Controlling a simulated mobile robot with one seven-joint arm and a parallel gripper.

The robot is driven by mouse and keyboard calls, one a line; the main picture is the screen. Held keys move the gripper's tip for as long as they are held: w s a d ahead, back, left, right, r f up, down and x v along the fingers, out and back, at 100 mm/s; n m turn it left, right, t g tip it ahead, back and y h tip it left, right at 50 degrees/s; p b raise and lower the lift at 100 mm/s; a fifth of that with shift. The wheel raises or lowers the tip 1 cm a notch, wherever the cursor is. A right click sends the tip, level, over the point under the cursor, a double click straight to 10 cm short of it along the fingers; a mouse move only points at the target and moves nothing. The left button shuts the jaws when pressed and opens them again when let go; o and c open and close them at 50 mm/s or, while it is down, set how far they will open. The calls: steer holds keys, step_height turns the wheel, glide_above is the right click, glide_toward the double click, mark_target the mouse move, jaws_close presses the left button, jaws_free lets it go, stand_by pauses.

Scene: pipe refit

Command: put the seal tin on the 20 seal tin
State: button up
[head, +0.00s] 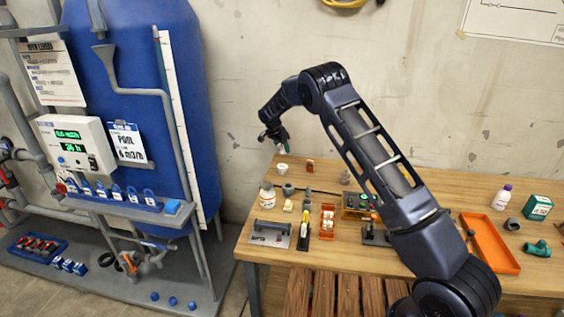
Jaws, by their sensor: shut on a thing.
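My gripper (275,134) is at the far left end of my arm, above the back left of the wooden bench. It is shut on a small dark greenish thing, probably the seal tin, which is mostly hidden by the fingers. A small pale round thing (283,169) stands on the bench just below my gripper, with a gap between. It may be the 20 seal tin, but I cannot read any label on it.
An orange rack (327,222) is further forward. An orange tray (489,243) and a green box (537,207) are at right. A blue tank (130,110) stands left of the bench.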

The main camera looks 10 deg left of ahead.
mark_target(284, 165)
steer(key=shift+f, duration=4)
steer(key=shift+f, duration=0.1)
steer(key=o, duration=1)
steer(key=shift+c, duration=0.2)
steer(key=v, duration=1.2)
